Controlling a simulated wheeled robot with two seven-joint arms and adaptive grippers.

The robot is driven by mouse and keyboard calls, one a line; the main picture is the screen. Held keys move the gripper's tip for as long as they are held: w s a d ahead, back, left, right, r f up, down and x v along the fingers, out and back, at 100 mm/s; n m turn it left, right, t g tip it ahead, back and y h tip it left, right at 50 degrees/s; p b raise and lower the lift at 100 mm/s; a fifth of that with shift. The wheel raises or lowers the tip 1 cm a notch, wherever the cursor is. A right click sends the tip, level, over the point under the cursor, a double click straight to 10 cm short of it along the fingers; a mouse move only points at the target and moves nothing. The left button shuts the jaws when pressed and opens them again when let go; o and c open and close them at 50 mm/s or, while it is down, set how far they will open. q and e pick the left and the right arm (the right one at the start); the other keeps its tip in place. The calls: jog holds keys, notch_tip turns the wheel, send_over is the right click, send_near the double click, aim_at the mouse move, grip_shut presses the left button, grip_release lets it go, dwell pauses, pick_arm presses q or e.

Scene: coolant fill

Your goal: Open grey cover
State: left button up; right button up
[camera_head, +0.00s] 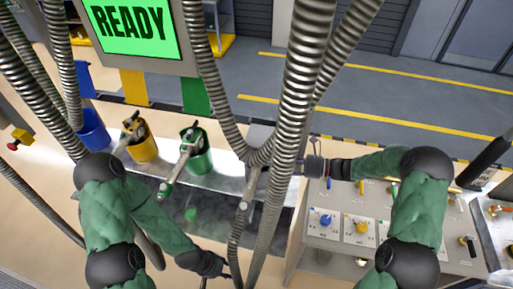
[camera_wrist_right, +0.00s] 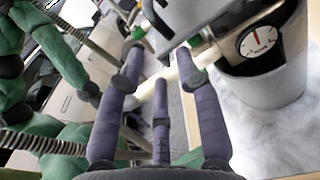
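I cannot single out the grey cover with certainty. A grey piece (camera_head: 262,134) shows partly behind the hanging hoses in the head view, to the right of the green holder. In the right wrist view a grey block with a dark marking (camera_wrist_right: 188,14) stands beyond the fingers. My right gripper (camera_head: 316,166) is near the back left corner of the control panel. In its wrist view its fingers (camera_wrist_right: 160,65) are spread apart, with a pale bar crossing beyond them and no visible grip. My left gripper (camera_head: 222,270) is low near the hoses; its fingers are too small to read.
Ribbed metal hoses (camera_head: 300,80) hang across the middle. Blue (camera_head: 93,130), yellow (camera_head: 143,150) and green (camera_head: 200,160) holders stand at left. A control panel (camera_head: 335,235) with knobs is at right. A gauge (camera_wrist_right: 258,40) sits on a pale vessel with white vapour around it.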

aim_at(257, 149)
jog(key=shift+t+y, duration=0.4)
jog(key=shift+t, duration=0.1)
jog(key=w+a+r, duration=0.1)
jog(key=a, duration=0.2)
jog(key=w+a+r+p, duration=0.1)
jog(key=w+a, duration=0.1)
jog(key=a, duration=0.1)
jog(key=w+a+r, duration=0.1)
jog(key=a, duration=0.2)
jog(key=shift+w+a, duration=0.1)
jog(key=shift+w, duration=0.25)
grip_shut()
